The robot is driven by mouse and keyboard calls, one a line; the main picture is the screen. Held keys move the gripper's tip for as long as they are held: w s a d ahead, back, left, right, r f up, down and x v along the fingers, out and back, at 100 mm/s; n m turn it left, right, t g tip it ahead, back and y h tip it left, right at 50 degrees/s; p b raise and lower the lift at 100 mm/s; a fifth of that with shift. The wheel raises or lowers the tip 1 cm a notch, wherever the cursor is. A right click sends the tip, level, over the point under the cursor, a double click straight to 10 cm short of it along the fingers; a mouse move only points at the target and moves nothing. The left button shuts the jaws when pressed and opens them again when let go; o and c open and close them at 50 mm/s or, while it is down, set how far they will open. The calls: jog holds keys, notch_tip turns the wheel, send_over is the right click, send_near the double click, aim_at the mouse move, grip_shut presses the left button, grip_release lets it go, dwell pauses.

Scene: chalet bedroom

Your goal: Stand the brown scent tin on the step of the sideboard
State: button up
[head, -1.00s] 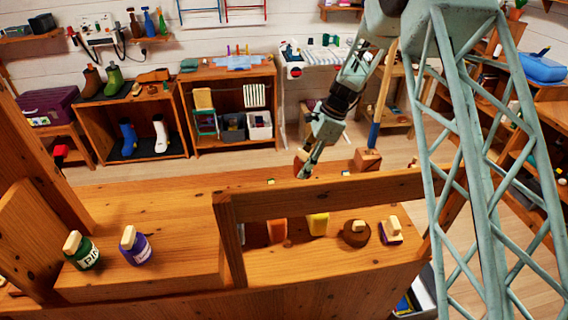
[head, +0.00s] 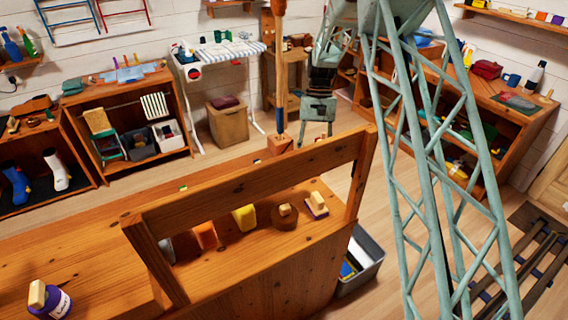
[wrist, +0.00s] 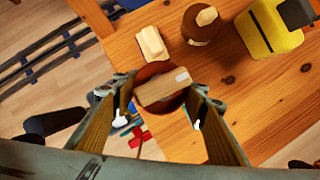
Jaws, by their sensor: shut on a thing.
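My gripper (wrist: 161,100) is shut on a round reddish-brown tin (wrist: 149,73) with a pale wooden block on top, seen from above between the fingers. In the wrist view the tin overlaps the edge of the sideboard (wrist: 268,104); its height above the wood cannot be told. In the head view my gripper (head: 317,112) shows behind the sideboard's rail (head: 250,185), and the held tin cannot be made out. The sideboard (head: 85,245) has a raised part at the left, bearing a purple jar (head: 55,303).
Behind the rail stand an orange item (head: 206,236), a yellow one (head: 244,217), a dark brown round one (head: 285,217) and a purple one with a pale top (head: 317,206). A grey bin (head: 365,265) stands by the sideboard's right end. A post (head: 280,75) rises behind the rail.

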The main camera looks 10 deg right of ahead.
jog(key=s+d+r+n+h, duration=0.1)
jog(key=s+d+n, duration=0.1)
jog(key=d, duration=0.6)
jog(key=shift+d+n, duration=0.25)
jog(key=shift+n, duration=0.05)
jog(key=shift+a, duration=0.1)
